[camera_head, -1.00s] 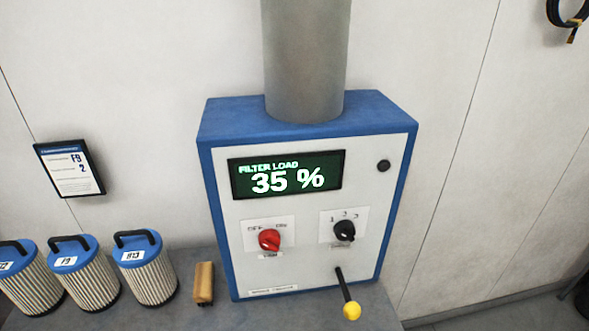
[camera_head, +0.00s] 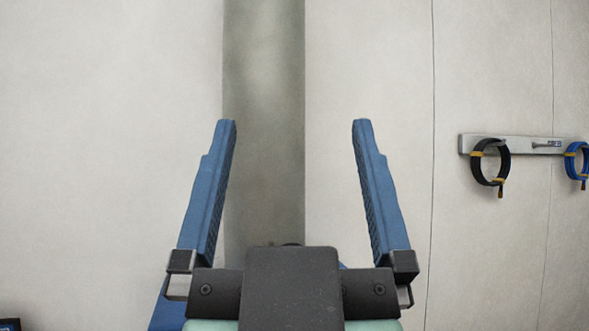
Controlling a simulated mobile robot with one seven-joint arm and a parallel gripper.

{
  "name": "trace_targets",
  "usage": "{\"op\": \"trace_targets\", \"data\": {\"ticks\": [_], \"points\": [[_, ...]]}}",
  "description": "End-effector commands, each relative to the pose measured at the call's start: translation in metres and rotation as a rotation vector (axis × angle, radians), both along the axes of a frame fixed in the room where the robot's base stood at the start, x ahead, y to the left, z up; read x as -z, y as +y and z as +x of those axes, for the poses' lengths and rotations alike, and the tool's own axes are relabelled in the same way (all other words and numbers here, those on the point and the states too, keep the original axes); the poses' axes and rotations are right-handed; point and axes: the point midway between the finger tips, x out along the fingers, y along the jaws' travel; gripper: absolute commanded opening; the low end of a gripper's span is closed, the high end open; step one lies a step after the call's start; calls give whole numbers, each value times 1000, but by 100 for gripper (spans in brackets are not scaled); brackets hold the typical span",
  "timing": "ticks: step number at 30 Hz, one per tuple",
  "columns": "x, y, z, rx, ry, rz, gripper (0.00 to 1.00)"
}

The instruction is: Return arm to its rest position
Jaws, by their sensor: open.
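My gripper (camera_head: 295,125) is in the lower middle of the head view, pointing up, with its two blue fingers spread wide apart. Nothing is between the fingers. Behind it is a grey vertical pipe (camera_head: 264,60) against the wall; the gripper appears apart from it, though the depth is hard to judge. The gripper's dark body hides the foot of the pipe and most of the blue cabinet (camera_head: 165,312), of which only a small blue part shows at the lower left.
A wall rack (camera_head: 537,145) on the right holds a black cable coil (camera_head: 477,166) and a blue cable coil (camera_head: 570,163). A dark-framed sign (camera_head: 9,325) is cut off at the lower left corner. The wall on the left is bare.

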Motion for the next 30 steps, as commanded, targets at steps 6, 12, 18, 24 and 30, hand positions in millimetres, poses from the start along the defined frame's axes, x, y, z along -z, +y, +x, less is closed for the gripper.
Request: {"op": "trace_targets", "data": {"ticks": [6, 12, 18, 24, 30], "points": [[-4, -1, -5, 3, -20, -1, 100], [5, -1, -4, 1, -17, 0, 100], [41, 0, -4, -4, -16, 0, 100], [47, 0, -3, -5, -16, 0, 100], [47, 0, -3, -5, -16, 0, 100]]}}
